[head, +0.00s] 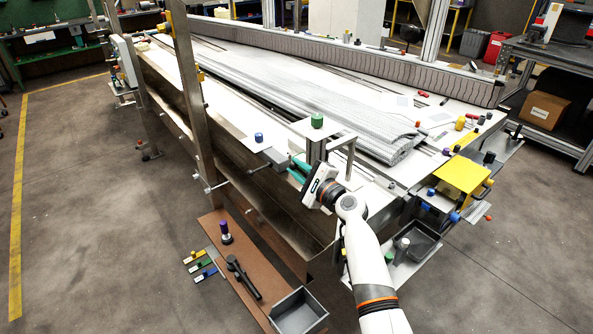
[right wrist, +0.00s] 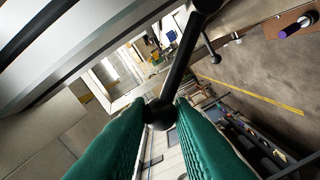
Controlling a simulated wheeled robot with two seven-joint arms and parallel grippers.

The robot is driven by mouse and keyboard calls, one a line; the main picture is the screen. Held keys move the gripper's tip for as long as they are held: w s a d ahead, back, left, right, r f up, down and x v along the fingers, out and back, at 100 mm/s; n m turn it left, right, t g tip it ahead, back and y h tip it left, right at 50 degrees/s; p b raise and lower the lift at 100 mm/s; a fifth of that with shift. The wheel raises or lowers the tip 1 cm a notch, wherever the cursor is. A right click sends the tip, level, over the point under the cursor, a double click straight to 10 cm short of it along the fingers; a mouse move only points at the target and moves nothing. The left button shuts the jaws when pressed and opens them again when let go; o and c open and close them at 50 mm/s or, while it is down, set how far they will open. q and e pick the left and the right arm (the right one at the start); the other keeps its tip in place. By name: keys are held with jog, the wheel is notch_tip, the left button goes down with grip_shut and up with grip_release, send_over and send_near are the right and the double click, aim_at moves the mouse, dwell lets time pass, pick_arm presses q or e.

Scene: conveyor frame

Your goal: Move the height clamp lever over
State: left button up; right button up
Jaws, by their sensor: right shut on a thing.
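The height clamp lever is a black rod (right wrist: 182,62) with a round ball end, seen close up in the right wrist view. It slants from a dark pivot at the top down to the ball. My right gripper (right wrist: 161,112) has its teal fingers on either side of the ball and is shut on it. In the head view my right gripper (head: 299,168) is at the near side of the conveyor frame, below the post with the green knob (head: 317,120). The lever is too hidden there to make out. My left gripper is not in view.
A grey block and plate with a blue knob (head: 259,137) are just left of my gripper. A steel upright (head: 192,95) stands further left. A yellow box (head: 464,177) sits at the right corner. A brown board (head: 238,262) with a grey bin (head: 298,312) lies below.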

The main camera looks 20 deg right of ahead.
jog(key=shift+d, duration=0.1)
jog(key=shift+w+d+r, duration=0.25)
jog(key=shift+d+r, duration=0.25)
jog(key=shift+d, duration=0.15)
jog(key=o, duration=0.8)
jog(key=shift+o, duration=0.2)
jog(key=shift+f, duration=0.1)
